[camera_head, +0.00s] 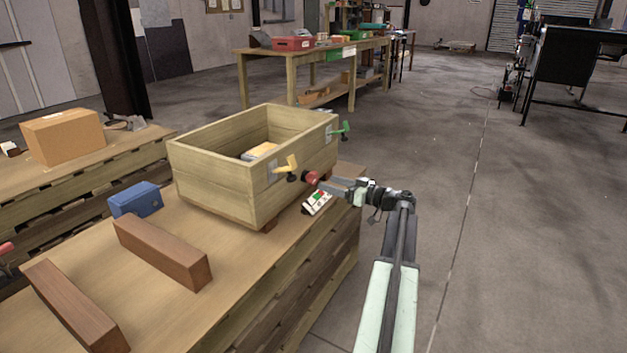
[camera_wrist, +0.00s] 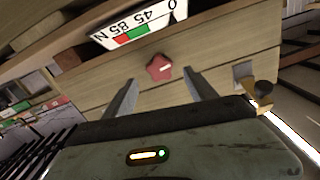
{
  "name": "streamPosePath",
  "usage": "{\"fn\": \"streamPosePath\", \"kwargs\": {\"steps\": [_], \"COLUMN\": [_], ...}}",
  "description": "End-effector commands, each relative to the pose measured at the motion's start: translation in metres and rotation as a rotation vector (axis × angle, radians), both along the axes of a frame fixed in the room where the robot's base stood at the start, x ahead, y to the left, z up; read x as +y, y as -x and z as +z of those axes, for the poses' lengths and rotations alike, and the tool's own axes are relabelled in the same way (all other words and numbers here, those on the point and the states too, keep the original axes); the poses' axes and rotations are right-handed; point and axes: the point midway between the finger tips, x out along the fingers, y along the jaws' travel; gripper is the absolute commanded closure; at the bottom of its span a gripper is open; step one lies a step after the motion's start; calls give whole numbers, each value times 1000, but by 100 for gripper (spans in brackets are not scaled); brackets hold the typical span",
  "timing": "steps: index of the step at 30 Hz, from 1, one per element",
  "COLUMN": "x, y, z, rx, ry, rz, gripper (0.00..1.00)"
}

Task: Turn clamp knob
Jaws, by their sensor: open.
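The red star-shaped clamp knob (camera_wrist: 159,67) sits on the side of the wooden crate in the wrist view, with a small white mark on it. It also shows as a red knob in the head view (camera_head: 310,178). My gripper (camera_wrist: 162,84) is open, with one finger on each side of the knob's line and the knob just beyond the fingertips. I cannot tell whether either finger touches it. In the head view my gripper (camera_head: 332,184) reaches the crate's near right side. A tilted scale plate (camera_wrist: 138,24) with numbers and green and red bands is beside the knob.
The wooden crate (camera_head: 215,190) stands on a pallet-like table. A yellow clamp (camera_head: 287,166) and a green clamp (camera_head: 341,131) are on its side. A blue box (camera_head: 136,200) and brown blocks (camera_head: 163,252) lie left of it.

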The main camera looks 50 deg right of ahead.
Motion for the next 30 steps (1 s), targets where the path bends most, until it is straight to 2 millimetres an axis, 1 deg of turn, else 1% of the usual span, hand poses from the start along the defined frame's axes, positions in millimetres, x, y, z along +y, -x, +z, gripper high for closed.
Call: {"fn": "streamPosePath", "kwargs": {"steps": [6, 9, 12, 15, 22, 28, 29, 30], "x": [9, 13, 16, 17, 17, 17, 17, 17], "y": [-39, -55, -66, -70, -71, -71, -71, -71], "z": [0, 0, 0, 0, 0, 0, 0, 0], "rx": [0, 0, 0, 1, 1, 1, 1, 1], "ry": [-2, -2, -2, -3, -3, -3, -3, -3], "rz": [2, 2, 1, 0, 0, 0, 0, 0], "gripper": [35, 35, 35, 35, 35, 91, 97, 97]}}
